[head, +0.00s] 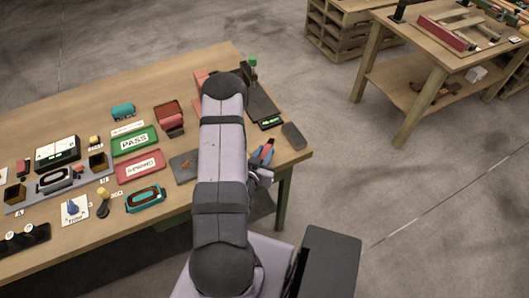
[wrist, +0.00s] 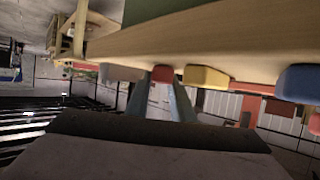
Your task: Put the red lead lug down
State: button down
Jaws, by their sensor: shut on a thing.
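The red lead lug (wrist: 162,74) shows as a small red block between the fingertips of my gripper (wrist: 162,88) in the wrist view. My gripper is shut on it. The wrist view is turned over, with the wooden table edge at the top. In the head view my gripper (head: 264,155) is at the table's right end, beside my forearm, with a bit of red at its tip. Whether the lug touches the table is unclear. A yellow block (wrist: 207,77) and a blue block (wrist: 300,83) lie to the right of the fingers in the wrist view.
A dark grey block (head: 293,135) lies near the table's right corner. The green PASS tray (head: 134,140) and red REWORK tray (head: 138,166) lie left of my arm. A teal ring-shaped thing (head: 146,198) lies near the front edge. My arm hides part of the table.

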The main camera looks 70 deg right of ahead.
jog(key=shift+f, duration=0.2)
jog(key=c, duration=1.5)
grip_release()
jog(key=shift+c, duration=0.2)
jog(key=shift+a+r, duration=0.1)
jog(key=shift+r, duration=0.15)
jog(key=shift+a, duration=0.3)
jog(key=shift+b+v, duration=0.5)
jog(key=shift+v, duration=1.85)
jog(key=shift+r, duration=0.1)
